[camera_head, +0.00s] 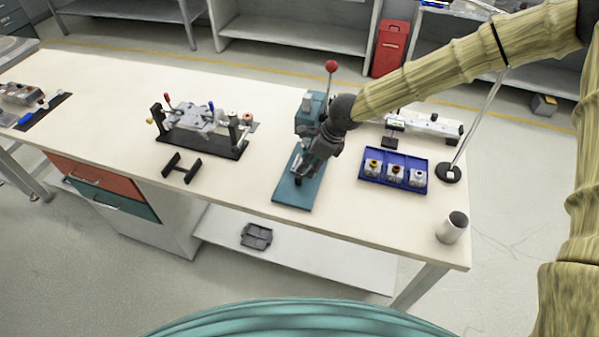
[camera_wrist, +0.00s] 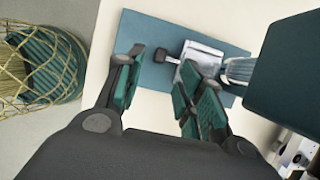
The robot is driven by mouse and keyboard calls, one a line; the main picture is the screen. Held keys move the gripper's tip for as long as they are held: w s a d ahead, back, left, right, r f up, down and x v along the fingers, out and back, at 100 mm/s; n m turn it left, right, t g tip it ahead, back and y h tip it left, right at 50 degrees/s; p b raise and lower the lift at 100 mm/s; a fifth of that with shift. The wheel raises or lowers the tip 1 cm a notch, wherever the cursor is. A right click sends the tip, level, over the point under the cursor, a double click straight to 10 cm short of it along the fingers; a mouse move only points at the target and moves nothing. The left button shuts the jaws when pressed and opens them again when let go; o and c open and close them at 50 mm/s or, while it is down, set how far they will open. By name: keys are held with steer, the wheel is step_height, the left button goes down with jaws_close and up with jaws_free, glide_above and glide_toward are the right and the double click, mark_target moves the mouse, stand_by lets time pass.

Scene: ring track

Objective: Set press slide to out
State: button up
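The press (camera_head: 312,112) is teal, with a flat base plate (camera_head: 290,196) and a red-knobbed lever (camera_head: 331,66). In the wrist view, the press slide (camera_wrist: 204,54) is a silver block on the teal base plate (camera_wrist: 150,28), with a short dark handle (camera_wrist: 172,60) pointing left. My gripper (camera_head: 302,170) is low over the front of the base plate and hides the slide in the head view. In the wrist view my gripper (camera_wrist: 163,68) is open, and the handle shows between its fingertips. I cannot tell whether either finger touches it.
A blue tray (camera_head: 364,180) with several small parts stands right of the press. A lamp stand (camera_head: 448,172) and a grey cup (camera_head: 453,227) are farther right. A black fixture (camera_head: 200,137) and a small dark stand (camera_head: 181,168) are to the left. The front table strip is clear.

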mark_target(299, 177)
steer(key=shift+p+x, duration=0.7)
steer(key=shift+x, duration=3.15)
jaws_close()
